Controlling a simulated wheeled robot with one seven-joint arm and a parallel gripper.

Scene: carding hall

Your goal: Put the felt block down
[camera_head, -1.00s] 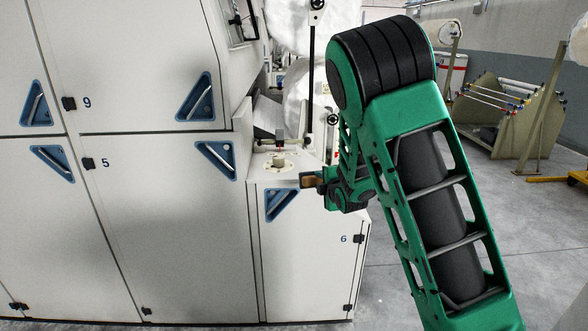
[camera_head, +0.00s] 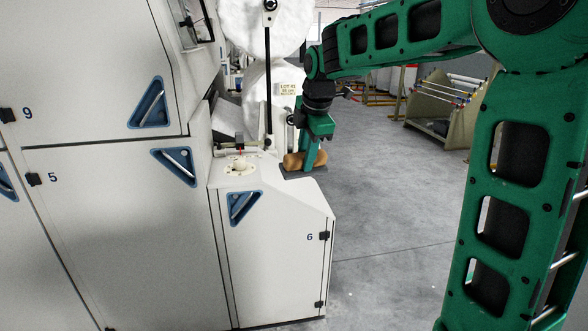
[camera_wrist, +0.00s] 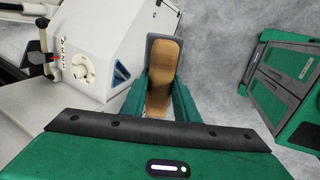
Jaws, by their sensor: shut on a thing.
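The felt block, with a tan wooden body and a dark grey felt face, shows in the head view (camera_head: 293,160) and in the wrist view (camera_wrist: 163,65). My gripper (camera_head: 308,158) points down and is shut on the block's wooden body, with a green finger on each side in the wrist view (camera_wrist: 160,98). The felt face is underneath. In the head view the block is at the back right edge of the white cabinet top (camera_head: 267,179). In the wrist view it lies beside that top, against the floor. I cannot tell whether it touches anything.
A round pale fitting (camera_head: 240,167) stands on the cabinet top, left of the block. Tall white machine panels (camera_head: 115,220) fill the left. A white fibre roll (camera_head: 262,30) is behind. Open grey floor (camera_head: 395,220) lies to the right, with a rack (camera_head: 447,105) farther back.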

